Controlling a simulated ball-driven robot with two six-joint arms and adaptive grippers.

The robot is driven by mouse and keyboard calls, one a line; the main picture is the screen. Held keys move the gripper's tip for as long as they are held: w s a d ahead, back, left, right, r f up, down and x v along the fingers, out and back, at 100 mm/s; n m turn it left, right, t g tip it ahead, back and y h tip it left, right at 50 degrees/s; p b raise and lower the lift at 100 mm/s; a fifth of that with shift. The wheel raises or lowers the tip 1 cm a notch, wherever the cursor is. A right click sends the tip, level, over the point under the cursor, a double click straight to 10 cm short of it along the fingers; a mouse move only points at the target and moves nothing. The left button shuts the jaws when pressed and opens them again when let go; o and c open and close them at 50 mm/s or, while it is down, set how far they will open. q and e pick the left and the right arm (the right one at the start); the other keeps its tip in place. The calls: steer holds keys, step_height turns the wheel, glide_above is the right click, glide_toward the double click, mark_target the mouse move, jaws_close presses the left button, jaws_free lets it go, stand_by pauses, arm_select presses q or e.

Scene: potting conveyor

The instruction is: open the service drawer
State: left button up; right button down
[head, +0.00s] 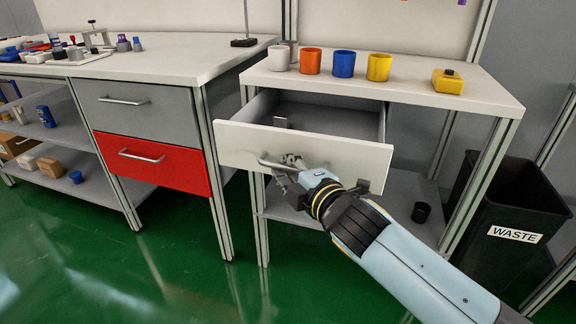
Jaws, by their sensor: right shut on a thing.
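The service drawer (345,151) has a white front and stands pulled out from under the white-topped bench on the right. Its grey inside shows and looks mostly empty, with a small grey piece near the left wall. A bar handle (268,163) runs across its front. My right gripper (284,166) is at the handle, shut on it, with the arm coming in from the lower right. The gripper and wrist hide part of the drawer front and handle. My left gripper is not in view.
A black waste bin (514,210) stands at the right. Another bench with a grey drawer and a red drawer (150,165) is at the left. Green floor in front is clear.

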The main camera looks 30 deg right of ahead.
steer(key=c, duration=1.4)
jaws_free()
steer(key=shift+r, duration=0.1)
steer(key=shift+s, duration=0.1)
steer(key=s, duration=0.4)
steer(key=s+r, duration=0.1)
steer(key=s, duration=0.6)
steer(key=shift+s+a+r, duration=0.35)
steer(key=shift+a, duration=0.05)
